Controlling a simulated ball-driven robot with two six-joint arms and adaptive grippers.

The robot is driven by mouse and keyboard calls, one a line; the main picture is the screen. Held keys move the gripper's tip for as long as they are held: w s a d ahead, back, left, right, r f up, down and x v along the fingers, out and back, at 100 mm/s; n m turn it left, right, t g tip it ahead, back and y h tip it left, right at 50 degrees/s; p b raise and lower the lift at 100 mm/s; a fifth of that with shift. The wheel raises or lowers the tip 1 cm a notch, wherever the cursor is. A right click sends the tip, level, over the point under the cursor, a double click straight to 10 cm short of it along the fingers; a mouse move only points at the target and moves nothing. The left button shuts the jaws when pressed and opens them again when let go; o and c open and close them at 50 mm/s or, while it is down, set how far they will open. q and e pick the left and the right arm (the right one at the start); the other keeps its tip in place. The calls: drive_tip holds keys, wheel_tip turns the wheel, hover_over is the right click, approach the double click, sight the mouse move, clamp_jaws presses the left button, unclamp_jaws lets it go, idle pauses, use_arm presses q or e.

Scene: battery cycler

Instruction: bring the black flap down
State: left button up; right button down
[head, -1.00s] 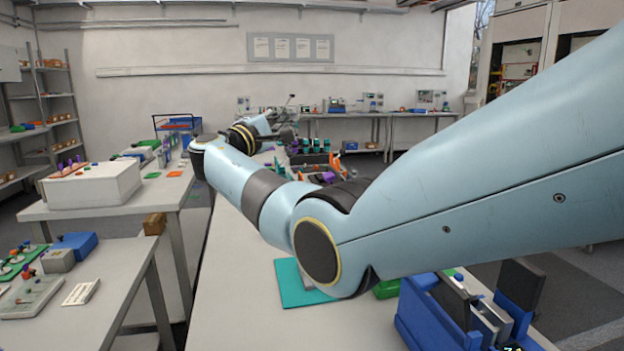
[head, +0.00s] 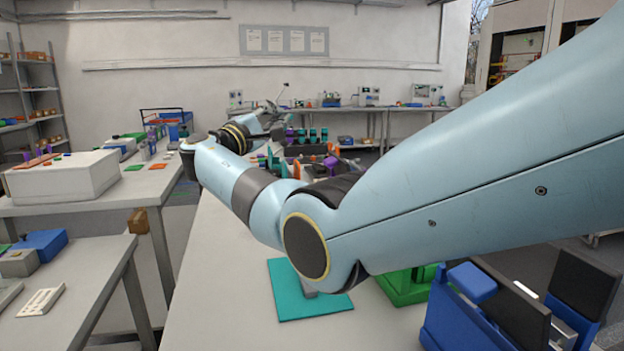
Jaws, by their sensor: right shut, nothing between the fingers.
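A blue device (head: 438,318) stands on the bench at the lower right, cut off by the bottom edge. Two black panels stand up on it, a nearer one (head: 512,302) and one farther right (head: 585,282). Both look raised and tilted; I cannot tell which is the flap. My right arm crosses above the bench, left of the device and partly in front of the things behind it. My right gripper (head: 272,112) is small, beyond the wrist, far from the device. It is shut and empty. My left gripper is out of view.
A teal mat (head: 290,308) with a grey piece on it lies left of the device. A green block (head: 402,290) stands beside the device. Several coloured items clutter the far bench. The bench's front left part is clear. Side tables stand at the left.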

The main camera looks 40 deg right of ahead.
wheel_tip(320, 180, down, 18)
drive_tip(key=b, duration=1.4)
drive_tip(key=shift+w+n, duration=0.25)
drive_tip(key=shift+n, duration=0.15)
drive_tip(key=shift+r, duration=0.1)
drive_tip(key=shift+d, duration=0.1)
drive_tip(key=s+p+x, duration=0.1)
drive_tip(key=s+x, duration=0.1)
drive_tip(key=x, duration=1)
drive_tip(key=shift+s+d+r, duration=0.15)
drive_tip(key=shift+d+r, duration=0.2)
drive_tip(key=shift+d, duration=0.3)
